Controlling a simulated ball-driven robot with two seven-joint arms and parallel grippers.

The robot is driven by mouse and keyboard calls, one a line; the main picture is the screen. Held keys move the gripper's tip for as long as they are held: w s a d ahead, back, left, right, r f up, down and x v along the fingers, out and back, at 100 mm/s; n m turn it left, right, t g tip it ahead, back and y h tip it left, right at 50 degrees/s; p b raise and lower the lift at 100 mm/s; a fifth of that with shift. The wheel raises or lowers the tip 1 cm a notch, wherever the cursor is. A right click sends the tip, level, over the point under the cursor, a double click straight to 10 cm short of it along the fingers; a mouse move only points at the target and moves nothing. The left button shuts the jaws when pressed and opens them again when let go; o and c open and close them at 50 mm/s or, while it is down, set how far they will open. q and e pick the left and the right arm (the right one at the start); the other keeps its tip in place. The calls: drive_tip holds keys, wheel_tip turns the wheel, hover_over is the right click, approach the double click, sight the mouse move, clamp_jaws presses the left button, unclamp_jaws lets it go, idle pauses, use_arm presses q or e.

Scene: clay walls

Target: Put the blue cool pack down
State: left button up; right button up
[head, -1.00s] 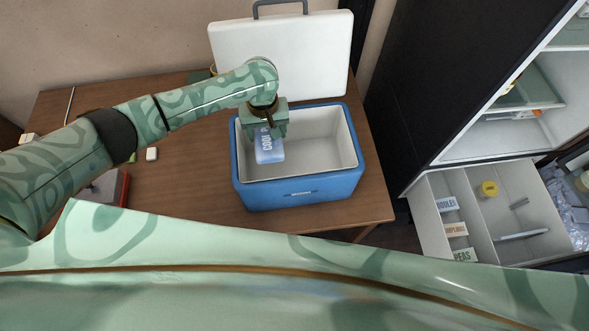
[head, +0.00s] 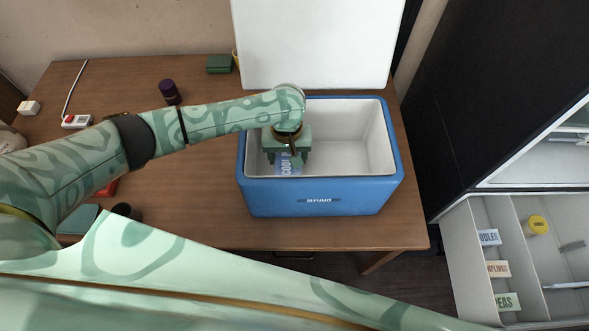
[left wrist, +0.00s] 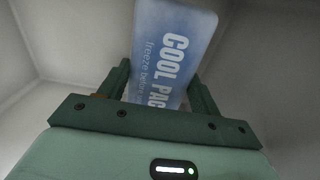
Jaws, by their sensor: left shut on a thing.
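The blue cool pack (head: 288,168) is inside the blue cooler box (head: 320,203), near its left end, mostly hidden by my left gripper (head: 288,160). In the left wrist view the light blue pack (left wrist: 172,50), lettered "COOL PACK", sits between the fingers of my left gripper (left wrist: 165,90). The gripper is shut on it and reaches down into the cooler. White inner walls surround it. I cannot tell whether the pack touches the cooler floor. My right gripper is not in view.
The cooler's white lid (head: 315,45) stands open behind it on the wooden table (head: 200,190). A purple cup-like object (head: 169,92), a green box (head: 219,64) and a power strip (head: 76,121) lie at the left. An open drawer (head: 478,262) with a yellow tub is at the right.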

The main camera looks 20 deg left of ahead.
sight(288, 167)
use_arm(q)
wheel_tip(288, 167, down, 6)
drive_tip(key=b, duration=0.3)
drive_tip(key=shift+r, duration=0.2)
drive_tip(key=o, duration=1.2)
wheel_tip(288, 167, up, 12)
drive_tip(key=p, duration=0.6)
drive_tip(key=shift+p, duration=0.4)
